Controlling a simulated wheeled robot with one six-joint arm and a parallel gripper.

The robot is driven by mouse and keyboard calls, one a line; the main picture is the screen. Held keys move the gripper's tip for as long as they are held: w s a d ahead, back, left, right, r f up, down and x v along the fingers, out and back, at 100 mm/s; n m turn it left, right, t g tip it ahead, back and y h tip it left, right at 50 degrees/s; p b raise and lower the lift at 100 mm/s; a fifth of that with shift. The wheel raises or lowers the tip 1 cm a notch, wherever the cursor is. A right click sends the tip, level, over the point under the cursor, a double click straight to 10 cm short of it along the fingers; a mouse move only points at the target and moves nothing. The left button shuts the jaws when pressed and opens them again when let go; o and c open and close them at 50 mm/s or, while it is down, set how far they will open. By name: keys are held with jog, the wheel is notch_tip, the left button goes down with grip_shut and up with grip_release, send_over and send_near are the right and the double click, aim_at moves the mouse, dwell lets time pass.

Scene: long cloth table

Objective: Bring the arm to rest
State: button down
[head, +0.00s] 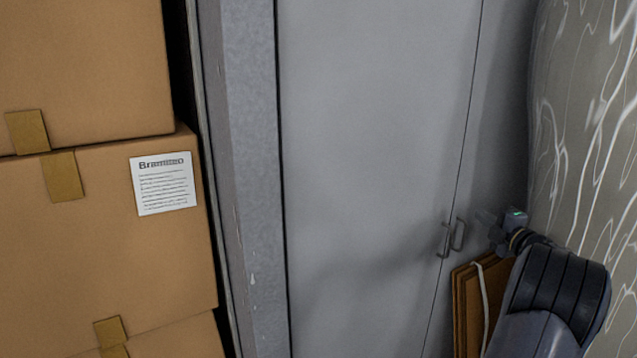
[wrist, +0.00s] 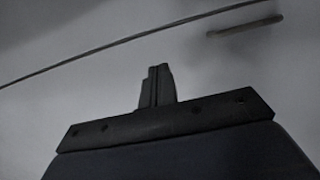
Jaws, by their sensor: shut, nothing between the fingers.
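My gripper (wrist: 158,72) shows in the wrist view with its two dark fingers together and nothing between them. It points toward a plain grey surface with a dark seam and a handle. In the head view my arm comes in from the lower right, bent, and my gripper (head: 484,222) is at its far end, close to the handles of the grey cabinet (head: 370,130). I cannot tell whether it touches the cabinet door.
Stacked cardboard boxes (head: 90,240) fill the left, one with a white label (head: 165,183). A grey post (head: 245,150) stands beside them. Cabinet handles (head: 445,240) and flat brown boards (head: 468,305) are near my arm. A patterned wall (head: 590,120) is close on the right.

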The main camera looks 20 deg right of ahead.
aim_at(449, 196)
jog(key=shift+w, duration=0.1)
jog(key=w, duration=0.3)
jog(key=w+p, duration=0.1)
jog(key=w, duration=0.3)
jog(key=w+p, duration=0.1)
jog(key=w, duration=0.2)
jog(key=shift+w+d, duration=0.25)
jog(key=shift+d, duration=0.05)
jog(key=shift+a, duration=0.1)
